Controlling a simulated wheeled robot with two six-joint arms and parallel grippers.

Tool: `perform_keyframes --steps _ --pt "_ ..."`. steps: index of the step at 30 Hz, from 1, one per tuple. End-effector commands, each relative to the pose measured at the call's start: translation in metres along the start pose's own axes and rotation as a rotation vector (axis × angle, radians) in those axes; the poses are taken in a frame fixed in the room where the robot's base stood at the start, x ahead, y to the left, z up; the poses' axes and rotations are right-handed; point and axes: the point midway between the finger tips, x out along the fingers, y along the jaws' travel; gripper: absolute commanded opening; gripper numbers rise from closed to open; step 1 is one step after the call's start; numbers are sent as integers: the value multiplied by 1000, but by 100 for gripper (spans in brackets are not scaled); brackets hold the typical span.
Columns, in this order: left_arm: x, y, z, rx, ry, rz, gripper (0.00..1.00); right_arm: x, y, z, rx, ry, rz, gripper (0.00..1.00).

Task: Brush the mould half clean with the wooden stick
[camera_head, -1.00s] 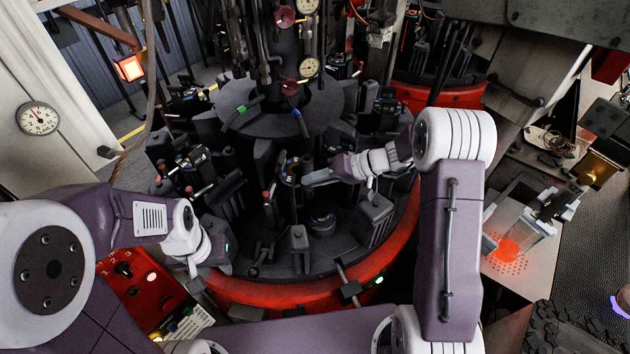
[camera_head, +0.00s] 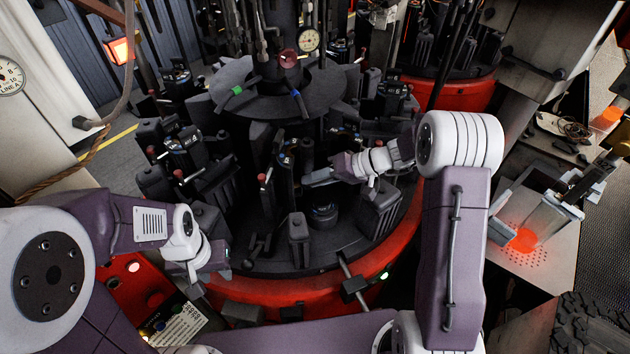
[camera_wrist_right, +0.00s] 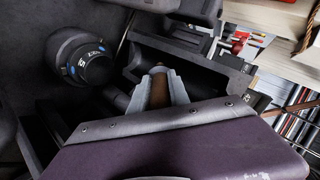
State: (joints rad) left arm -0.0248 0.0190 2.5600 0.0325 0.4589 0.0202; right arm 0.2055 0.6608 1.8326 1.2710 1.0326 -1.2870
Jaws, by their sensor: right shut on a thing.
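My right gripper (camera_head: 318,178) reaches in from the right over the dark rotary table, beside an upright dark mould (camera_head: 284,175). In the right wrist view its pale fingers (camera_wrist_right: 160,90) are shut on the brown wooden stick (camera_wrist_right: 159,92), of which only a short piece shows. A dark mould half (camera_wrist_right: 196,68) with a hollowed face lies just beyond the fingers; I cannot tell whether the stick touches it. My left gripper (camera_head: 218,257) hangs at the table's front left edge; its jaws are too dark to read.
Several dark moulds and posts crowd the round table, whose red rim (camera_head: 300,291) curves along the front. A red control box (camera_head: 135,285) stands front left. A plate with a glowing orange spot (camera_head: 524,240) is at the right. A round dark cap (camera_wrist_right: 92,66) sits near the stick.

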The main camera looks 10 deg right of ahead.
Motion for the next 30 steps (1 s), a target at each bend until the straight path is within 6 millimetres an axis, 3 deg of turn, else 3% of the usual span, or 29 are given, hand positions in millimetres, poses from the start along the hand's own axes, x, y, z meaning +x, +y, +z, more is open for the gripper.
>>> perform_keyframes --steps 7,16,23,30 --pt "0 0 0 0 0 0 35 -2 -2 -2 -2 1 0 0" --pt "-12 0 -1 0 0 0 35 -18 -27 -14 -3 1 -1 0" --pt "-12 0 -1 0 0 0 35 -19 -30 -16 -2 0 -2 0" --pt "-22 0 -2 0 0 0 35 -33 -46 -24 -3 2 -2 0"
